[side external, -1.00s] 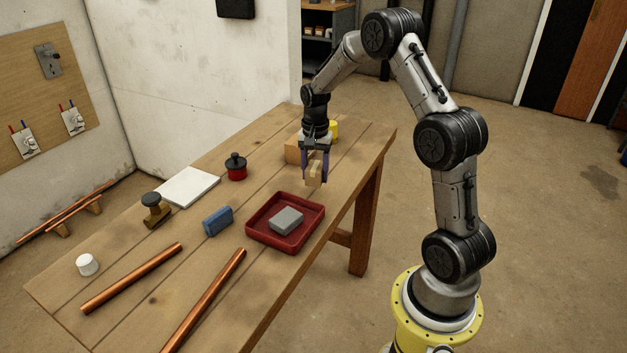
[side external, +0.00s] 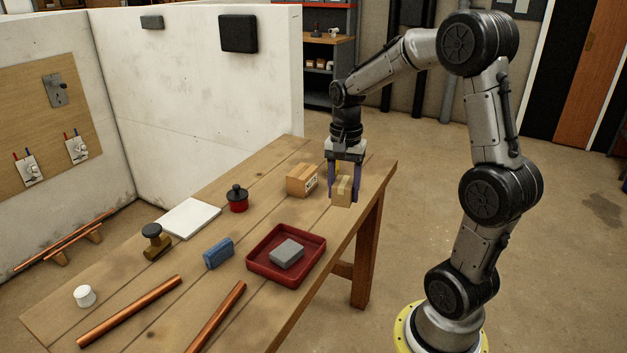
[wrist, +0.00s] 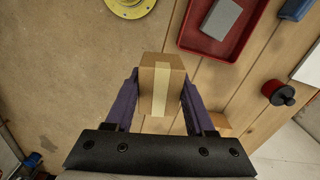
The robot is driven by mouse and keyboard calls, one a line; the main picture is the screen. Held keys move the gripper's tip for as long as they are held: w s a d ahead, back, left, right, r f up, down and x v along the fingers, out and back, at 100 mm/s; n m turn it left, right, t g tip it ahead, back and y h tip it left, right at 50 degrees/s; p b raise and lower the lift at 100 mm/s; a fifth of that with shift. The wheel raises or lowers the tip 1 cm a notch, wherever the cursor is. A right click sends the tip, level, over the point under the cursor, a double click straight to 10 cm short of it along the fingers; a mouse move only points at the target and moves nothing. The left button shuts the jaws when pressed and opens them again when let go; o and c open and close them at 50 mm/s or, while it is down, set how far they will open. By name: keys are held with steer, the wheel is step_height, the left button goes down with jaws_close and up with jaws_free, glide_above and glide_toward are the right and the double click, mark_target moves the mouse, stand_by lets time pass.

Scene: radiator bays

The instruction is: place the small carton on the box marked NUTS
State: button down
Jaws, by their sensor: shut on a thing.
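The small carton (side external: 341,191) is tan with a pale tape strip and hangs between the fingers of my gripper (side external: 343,184), which is shut on it. In the wrist view the carton (wrist: 161,84) is upright between the purple fingers (wrist: 160,108), over the table's edge. A larger cardboard box (side external: 300,180) stands on the table just left of the carton, apart from it in the side view. It has a white label with dark marks too small to read surely. In the wrist view the box (wrist: 214,121) is partly hidden behind the right finger.
A red tray (side external: 257,263) holding a grey block (side external: 287,253) lies nearer the front. A red and black pot (side external: 237,200), a white slab (side external: 190,218), a blue block (side external: 218,253) and copper pipes (side external: 130,311) are on the table. A wall rises behind.

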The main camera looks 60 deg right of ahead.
steer(key=w+d+r+m, duration=0.1)
steer(key=w+d+r, duration=0.4)
steer(key=w, duration=0.2)
glide_above(297, 175)
steer(key=shift+m, duration=0.4)
steer(key=f, duration=0.9)
steer(key=shift+s+a+f, duration=0.1)
steer(key=shift+s+f, duration=0.1)
steer(key=shift+f, duration=0.15)
steer(key=shift+w+f, duration=0.2)
steer(key=shift+f, duration=1.6)
